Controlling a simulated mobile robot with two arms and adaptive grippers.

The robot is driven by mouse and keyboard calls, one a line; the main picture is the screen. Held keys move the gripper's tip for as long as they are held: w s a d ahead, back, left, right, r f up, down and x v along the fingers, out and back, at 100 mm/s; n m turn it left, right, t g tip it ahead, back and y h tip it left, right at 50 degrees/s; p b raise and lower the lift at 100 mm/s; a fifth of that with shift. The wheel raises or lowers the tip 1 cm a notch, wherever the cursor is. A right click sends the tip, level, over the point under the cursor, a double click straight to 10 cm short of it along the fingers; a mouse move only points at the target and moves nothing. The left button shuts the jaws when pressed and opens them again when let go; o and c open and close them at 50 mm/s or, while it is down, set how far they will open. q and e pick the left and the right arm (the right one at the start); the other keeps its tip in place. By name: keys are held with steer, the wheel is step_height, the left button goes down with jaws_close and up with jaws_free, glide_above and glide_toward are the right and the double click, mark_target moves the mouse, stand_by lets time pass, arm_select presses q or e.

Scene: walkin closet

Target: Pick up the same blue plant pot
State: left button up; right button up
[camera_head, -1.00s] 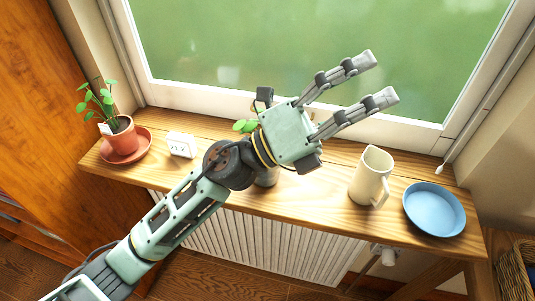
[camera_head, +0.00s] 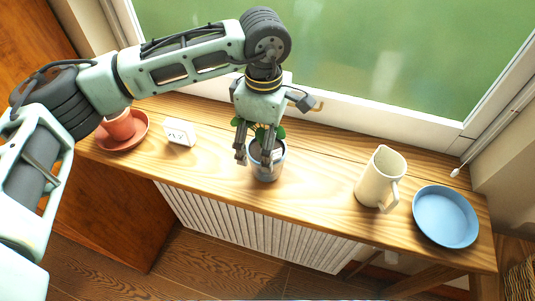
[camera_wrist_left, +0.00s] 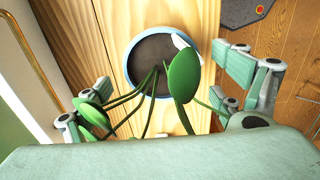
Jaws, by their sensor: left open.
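The blue plant pot (camera_head: 268,168) stands upright on the wooden shelf, with green leaves (camera_head: 262,130) partly hidden by my gripper. My left gripper (camera_head: 254,158) points down over the pot, its two fingers open and apart at the plant. In the left wrist view the pot's blue rim (camera_wrist_left: 129,66) and dark soil (camera_wrist_left: 160,58) lie beyond the fingers. Green stems and leaves (camera_wrist_left: 183,76) rise between the fingers (camera_wrist_left: 160,100) toward the camera. A small white tag is at the rim. Whether the fingers touch the pot cannot be told. My right gripper is not in view.
On the shelf (camera_head: 315,185), a cream pitcher (camera_head: 378,178) and a blue plate (camera_head: 445,216) stand right of the pot. A white box (camera_head: 180,132) and a terracotta pot (camera_head: 120,125) on a saucer are left. The window frame (camera_head: 350,115) runs close behind.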

arm_select(q)
steer(key=f, duration=0.1)
steer(key=f+p, duration=0.1)
steer(key=f, duration=0.1)
steer(key=f+p, duration=0.1)
steer(key=f, duration=0.1)
steer(key=shift+s+d+f, duration=0.15)
steer(key=shift+d+f, duration=0.05)
steer(key=shift+d, duration=0.1)
steer(key=shift+f, duration=0.3)
steer(key=shift+c, duration=0.5)
steer(key=c, duration=1.5)
steer(key=shift+c, duration=0.9)
steer(key=shift+r, duration=0.2)
